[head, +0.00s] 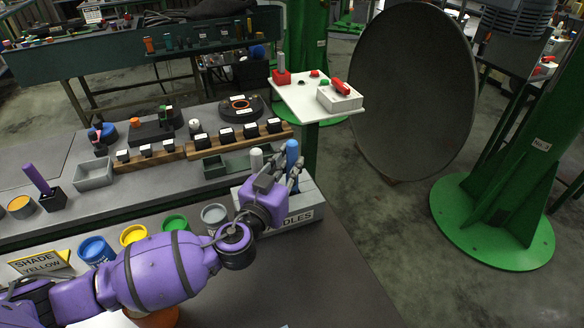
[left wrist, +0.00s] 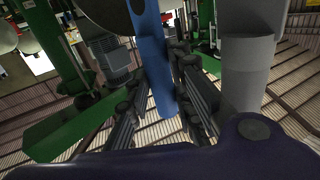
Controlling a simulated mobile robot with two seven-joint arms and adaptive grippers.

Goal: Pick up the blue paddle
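The blue paddle (head: 292,152) stands upright at the grey box labelled "PADDLES" (head: 305,212) in the head view. My left gripper (head: 284,178) is at the paddle, above the box. In the left wrist view the blue paddle (left wrist: 154,62) lies between the two fingers of my left gripper (left wrist: 160,85), which stand apart on either side of it. I see no clear sign that they press on it. The paddle's lower part is hidden by the gripper and box. My right gripper is not in view.
A pale paddle (head: 256,160) stands close on the left of the gripper; a grey cylindrical shape (left wrist: 246,70) is close on the right in the left wrist view. Several paint cups, including a green one (head: 175,224), line the table near my left arm. The table's front right is clear.

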